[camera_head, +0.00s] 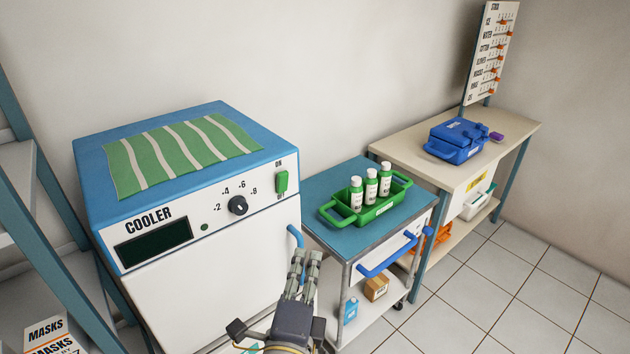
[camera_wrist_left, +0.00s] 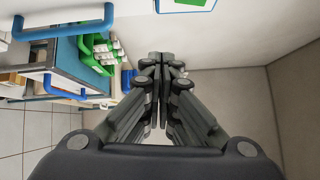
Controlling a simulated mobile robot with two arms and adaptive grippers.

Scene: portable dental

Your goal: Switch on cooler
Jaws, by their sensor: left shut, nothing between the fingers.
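The cooler (camera_head: 200,280) has a white front and a blue top with a green-and-white striped cloth on it. Its green switch (camera_head: 281,183) sits at the front panel's upper right, with ON marked above it. I cannot tell which way the switch is set. A black dial (camera_head: 238,205), a small dark green lamp (camera_head: 205,227) and a dark display (camera_head: 153,243) are to its left. My left gripper (camera_head: 306,256) is shut and empty, below and slightly right of the switch, apart from it. Its closed fingers also show in the left wrist view (camera_wrist_left: 160,62). My right gripper is not in view.
The cooler's blue handle (camera_head: 296,236) is close to my left gripper in the picture. A blue-topped cart (camera_head: 330,188) to the right holds a green tray (camera_head: 395,187) with white bottles. A bench (camera_head: 410,150) with a blue case (camera_head: 458,139) stands beyond. Tiled floor at right is clear.

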